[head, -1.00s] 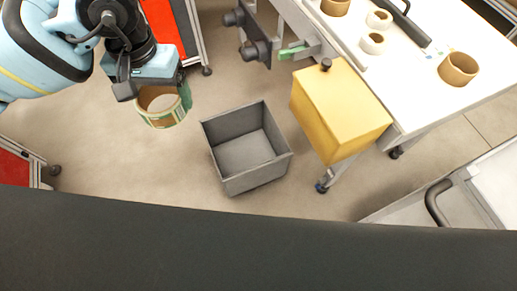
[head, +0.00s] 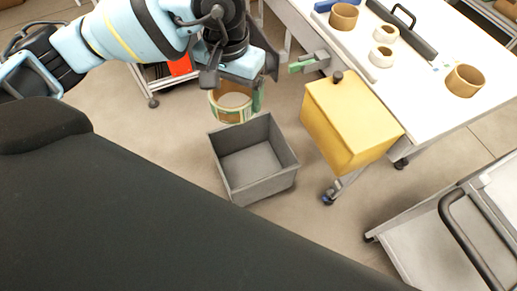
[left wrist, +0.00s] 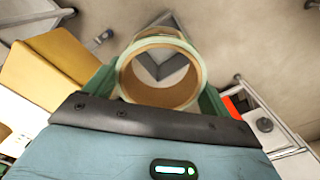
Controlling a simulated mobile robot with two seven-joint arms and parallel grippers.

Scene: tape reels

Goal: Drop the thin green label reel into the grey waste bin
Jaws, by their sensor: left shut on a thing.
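The thin green label reel (head: 231,115) is a short ring with a green and cream printed outside and a brown cardboard inside. My left gripper (head: 236,96) is shut on it and holds it in the air. In the left wrist view the reel (left wrist: 160,98) sits between the green fingers, and a grey corner shows through its hole. The grey waste bin (head: 263,183) stands open on the floor, its inside empty as far as I see. In the head view the reel appears at the bin's back left rim. My right gripper is not in view.
A yellow box (head: 350,120) hangs at the end of a white table (head: 425,95), right of the bin. Brown and white reels lie on the table. A grey cart (head: 415,240) stands at the lower right. Floor is clear around the bin.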

